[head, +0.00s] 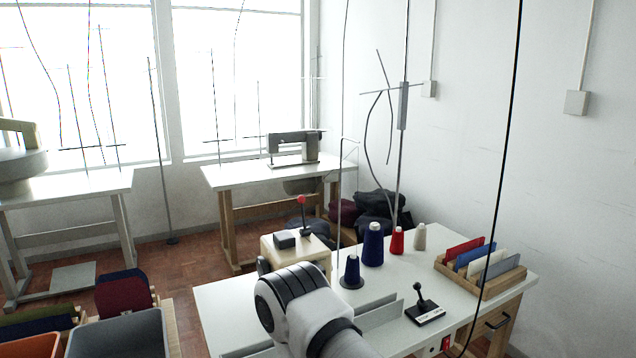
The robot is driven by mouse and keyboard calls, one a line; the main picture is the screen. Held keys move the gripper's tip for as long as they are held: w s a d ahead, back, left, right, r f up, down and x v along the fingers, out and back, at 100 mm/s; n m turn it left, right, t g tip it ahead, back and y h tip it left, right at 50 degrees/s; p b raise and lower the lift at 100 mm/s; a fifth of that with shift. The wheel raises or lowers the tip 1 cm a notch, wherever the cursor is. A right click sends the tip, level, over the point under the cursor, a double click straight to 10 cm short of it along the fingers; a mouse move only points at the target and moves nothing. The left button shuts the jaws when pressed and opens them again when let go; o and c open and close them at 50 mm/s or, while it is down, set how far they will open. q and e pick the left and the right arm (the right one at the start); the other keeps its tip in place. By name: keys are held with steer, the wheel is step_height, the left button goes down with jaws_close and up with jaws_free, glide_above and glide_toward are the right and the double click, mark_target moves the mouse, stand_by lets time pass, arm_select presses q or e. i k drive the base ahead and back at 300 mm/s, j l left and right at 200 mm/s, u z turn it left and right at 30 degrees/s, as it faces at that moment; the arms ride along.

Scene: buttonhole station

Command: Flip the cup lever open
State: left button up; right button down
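Two levers are in view, and I cannot tell which is the cup lever. A small black lever (421,299) with a round knob stands nearly upright on a dark base with a pale label, on the white table (225,310). A lever with a red knob (302,201) stands upright on a dark base on the pale wooden box behind. One of my arms, white with a black ringed joint, rises from the bottom centre and covers the table's front left. Neither gripper can be made out; no cup is clearly visible.
Blue thread cones (373,246), a red spool (397,241) and a cream spool (420,237) stand mid-table. A wooden rack (509,281) of coloured cards is at the right. A grey metal channel (378,316) lies between my arm and the black lever. A thin dark cable hangs at the right.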

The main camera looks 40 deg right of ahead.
mark_target(305, 231)
steer(key=l, duration=2.35)
steer(key=i+u, duration=0.05)
